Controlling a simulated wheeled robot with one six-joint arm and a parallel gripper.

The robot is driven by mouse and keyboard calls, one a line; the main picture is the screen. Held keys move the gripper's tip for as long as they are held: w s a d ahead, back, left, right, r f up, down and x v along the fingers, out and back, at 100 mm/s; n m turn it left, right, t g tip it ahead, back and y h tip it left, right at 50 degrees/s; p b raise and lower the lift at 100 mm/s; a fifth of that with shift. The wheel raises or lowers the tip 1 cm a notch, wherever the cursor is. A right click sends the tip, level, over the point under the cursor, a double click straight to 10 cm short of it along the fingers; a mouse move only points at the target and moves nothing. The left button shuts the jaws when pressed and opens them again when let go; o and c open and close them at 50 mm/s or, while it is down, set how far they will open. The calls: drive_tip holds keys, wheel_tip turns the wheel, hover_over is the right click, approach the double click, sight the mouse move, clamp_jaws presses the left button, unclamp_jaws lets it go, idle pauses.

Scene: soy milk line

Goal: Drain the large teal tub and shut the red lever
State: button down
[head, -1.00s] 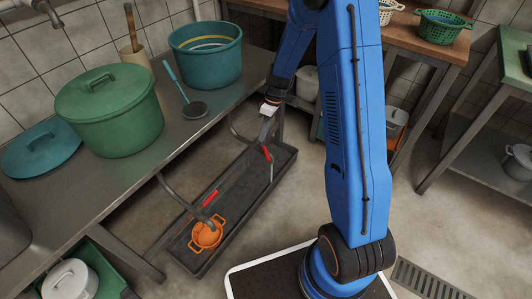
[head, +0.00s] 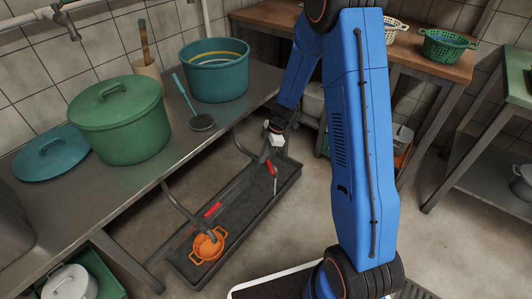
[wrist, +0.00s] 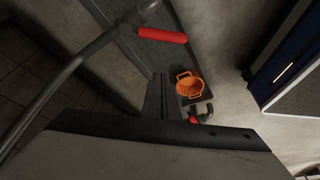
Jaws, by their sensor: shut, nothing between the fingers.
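The large teal tub (head: 217,76) stands on the steel counter, with pale and yellow bands inside; I cannot tell its liquid level. A bent grey pipe below the counter edge leads to a red lever (head: 271,169) over the dark trough. My gripper (head: 277,143) is shut and empty, just above this lever; I cannot tell whether they touch. In the wrist view my shut fingers (wrist: 165,95) point over the trough. A red handle (wrist: 162,35) lies beyond them, and another red piece (wrist: 193,119) shows beside the fingers, partly hidden.
A second red lever (head: 212,210) is by another pipe, above an orange pot (head: 207,246) in the trough (head: 186,263). A green lidded pot (head: 117,122), teal lid (head: 50,153) and ladle (head: 201,122) are on the counter. Floor right of the trough is clear.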

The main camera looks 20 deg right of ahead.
sight(270, 168)
drive_tip(key=shift+d+f, duration=0.35)
drive_tip(key=shift+f, duration=0.65)
drive_tip(key=shift+d+f, duration=0.35)
drive_tip(key=shift+f, duration=0.6)
drive_tip(key=shift+d+f, duration=0.35)
drive_tip(key=shift+f, duration=0.65)
drive_tip(key=shift+d+n, duration=0.35)
drive_tip(key=shift+n, duration=0.25)
drive_tip(key=shift+s+d+n+g, duration=0.1)
drive_tip(key=shift+d+n+g, duration=0.5)
drive_tip(key=shift+n, duration=0.3)
drive_tip(key=shift+d, duration=0.85)
